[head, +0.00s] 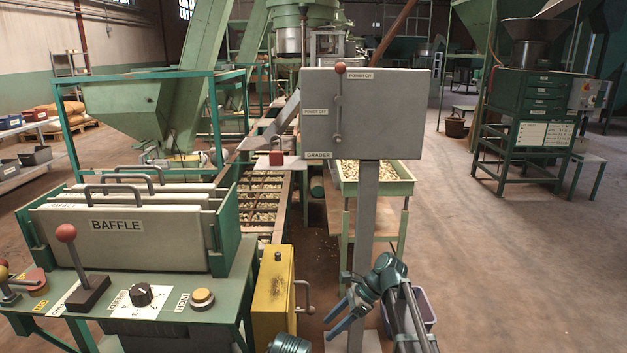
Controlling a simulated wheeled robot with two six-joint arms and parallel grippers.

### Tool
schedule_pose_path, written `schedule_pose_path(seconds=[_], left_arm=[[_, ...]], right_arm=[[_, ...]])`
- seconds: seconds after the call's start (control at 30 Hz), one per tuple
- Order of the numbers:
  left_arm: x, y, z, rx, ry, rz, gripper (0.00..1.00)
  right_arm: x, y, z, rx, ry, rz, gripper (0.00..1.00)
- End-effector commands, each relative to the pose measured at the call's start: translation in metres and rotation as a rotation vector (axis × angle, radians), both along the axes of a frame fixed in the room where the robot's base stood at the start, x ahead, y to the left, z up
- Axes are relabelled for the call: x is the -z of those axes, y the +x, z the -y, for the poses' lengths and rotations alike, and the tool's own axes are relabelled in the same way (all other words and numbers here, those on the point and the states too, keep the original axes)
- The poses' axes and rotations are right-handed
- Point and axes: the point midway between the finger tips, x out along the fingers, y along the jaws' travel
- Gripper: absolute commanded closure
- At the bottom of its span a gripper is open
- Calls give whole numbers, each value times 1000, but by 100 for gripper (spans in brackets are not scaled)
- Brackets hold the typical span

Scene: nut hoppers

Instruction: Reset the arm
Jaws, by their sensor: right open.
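My right gripper (330,328) is low in the head view, right of centre. Its two blue fingers point down and left and are apart, with nothing seen between them. It is in front of the lower part of the grey post (372,215) that carries the grader panel (395,115); I cannot tell whether it touches the post. My right arm comes up from the bottom edge behind the gripper. My left gripper does not show.
A lever with a red knob (340,68) stands up beside the POWER ON label. The yellow box (273,300) with a side handle is left of the gripper. The green control bench (205,318) and baffle box (120,235) fill the left. Open floor (500,270) lies right.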

Motion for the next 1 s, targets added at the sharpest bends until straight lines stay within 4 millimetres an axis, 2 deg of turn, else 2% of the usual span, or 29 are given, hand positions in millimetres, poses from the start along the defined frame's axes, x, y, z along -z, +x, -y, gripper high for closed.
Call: schedule_pose_path(seconds=[0.03,0.1,0.3,0.4,0.6,0.77,0.8,1.0], left_arm=[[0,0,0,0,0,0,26],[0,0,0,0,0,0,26],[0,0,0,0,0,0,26],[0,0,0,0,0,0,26],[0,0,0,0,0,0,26],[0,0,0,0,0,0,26],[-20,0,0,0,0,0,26],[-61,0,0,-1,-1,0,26]], right_arm=[[9,-33,-12,-123,-50,74,36],[20,-62,-21,-313,-121,184,36],[44,-140,-26,-893,-288,435,36],[50,-168,-22,-1157,-344,515,36],[53,-208,-9,-1588,-408,598,36],[51,-233,2,-1892,-436,624,36],[32,-226,1,-1871,-434,623,36],[-9,-224,0,-1863,-432,623,36]])
